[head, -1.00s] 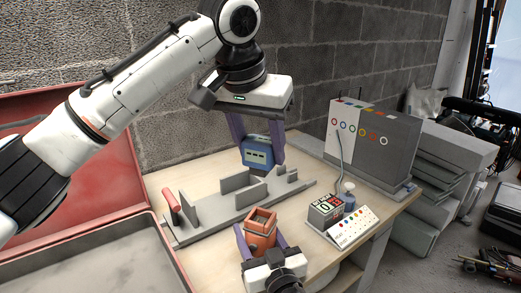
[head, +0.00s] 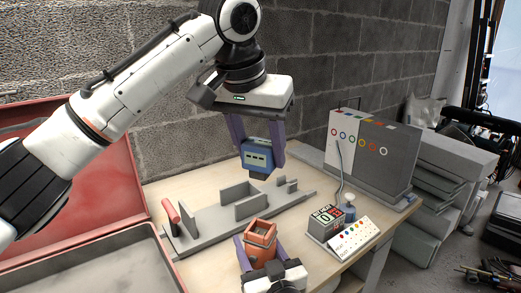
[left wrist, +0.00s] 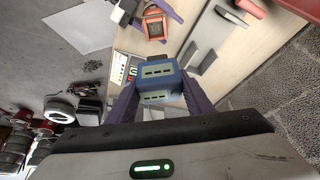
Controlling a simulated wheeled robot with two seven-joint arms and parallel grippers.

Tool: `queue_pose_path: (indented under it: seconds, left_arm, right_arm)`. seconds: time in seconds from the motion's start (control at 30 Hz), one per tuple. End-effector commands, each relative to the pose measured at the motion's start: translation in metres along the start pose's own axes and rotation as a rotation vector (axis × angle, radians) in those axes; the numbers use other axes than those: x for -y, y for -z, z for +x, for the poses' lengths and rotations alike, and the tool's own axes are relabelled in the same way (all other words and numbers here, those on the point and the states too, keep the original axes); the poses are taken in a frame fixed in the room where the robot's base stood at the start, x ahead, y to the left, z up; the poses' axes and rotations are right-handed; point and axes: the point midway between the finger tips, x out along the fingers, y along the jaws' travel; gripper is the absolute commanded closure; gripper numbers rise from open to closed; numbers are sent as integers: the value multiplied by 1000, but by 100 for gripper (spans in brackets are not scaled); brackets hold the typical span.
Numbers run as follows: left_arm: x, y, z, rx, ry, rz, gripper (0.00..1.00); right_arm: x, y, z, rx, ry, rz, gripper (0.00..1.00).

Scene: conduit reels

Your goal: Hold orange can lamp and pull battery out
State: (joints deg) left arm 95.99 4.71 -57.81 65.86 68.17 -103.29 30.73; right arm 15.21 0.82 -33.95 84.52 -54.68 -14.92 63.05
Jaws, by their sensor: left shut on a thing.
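The blue battery (head: 258,157) is a block with a pale band and dark slots on its face. My left gripper (head: 262,150) is shut on it and holds it in the air above the bench. It also shows between the fingers in the left wrist view (left wrist: 159,72). The orange can lamp (head: 261,231) is upright near the front of the bench, with an open, dark square top. My right gripper (head: 259,252) has a finger on each side of the lamp and looks shut on it. The battery and lamp are clearly apart.
A grey rack with upright plates (head: 205,220) lies on the bench behind the lamp. A small meter box (head: 325,223) and a white board with coloured dots (head: 354,238) stand to the right. A large grey cabinet (head: 380,155) is behind them. A red case (head: 90,190) is at the left.

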Motion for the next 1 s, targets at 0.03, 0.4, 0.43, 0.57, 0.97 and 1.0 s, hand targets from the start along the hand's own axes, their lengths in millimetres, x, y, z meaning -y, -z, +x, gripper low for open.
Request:
queue_pose_path:
  seconds: [0.03,0.4,0.43,0.57,0.97,1.0]
  left_arm:
    - [0,1,-1,-2,0,0,75]
    - [0,9,-21,-2,0,-1,75]
    - [0,9,-22,-2,-1,0,75]
    - [0,13,-30,-3,0,0,75]
    - [0,19,-46,-2,0,1,75]
    - [0,19,-47,-1,0,1,75]
  right_arm:
    - [-1,-1,0,3,-1,-1,79]
    - [-1,-2,0,3,-1,-1,79]
    - [-1,-2,0,3,-1,-1,79]
    - [-1,-2,0,3,-1,-1,79]
    - [-1,-2,0,3,-1,-1,79]
    - [-1,-2,0,3,-1,-1,79]
